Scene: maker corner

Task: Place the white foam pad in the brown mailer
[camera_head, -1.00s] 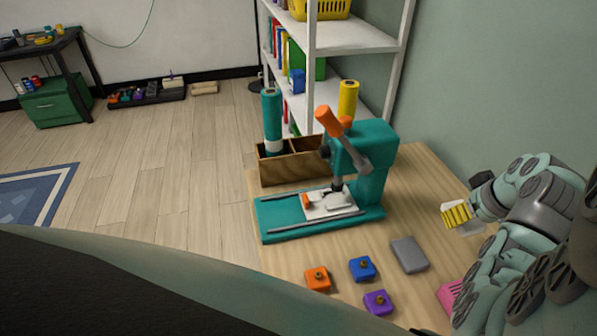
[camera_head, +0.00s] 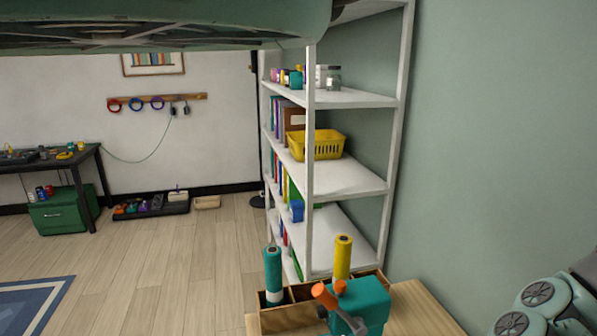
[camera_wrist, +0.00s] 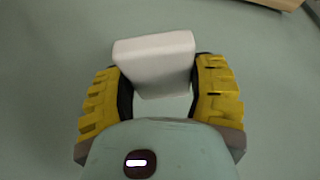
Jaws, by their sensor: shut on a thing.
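In the wrist view, my gripper (camera_wrist: 160,90) is shut on a white block-shaped piece, the white foam pad (camera_wrist: 155,60). The pad sits between the two yellow ribbed fingers, its far end sticking out past them. In the head view, the gripper and pad are out of frame; part of my arm shows at the lower right. I see no brown mailer that I can identify in either view.
A white shelf unit (camera_head: 355,180) stands in the middle, holding a yellow basket (camera_head: 323,145). Below it, a wooden table (camera_head: 415,310) bears a teal press (camera_head: 360,305) and a wooden box (camera_head: 290,317) with teal and yellow rolls. Open floor (camera_head: 160,250) lies to the left.

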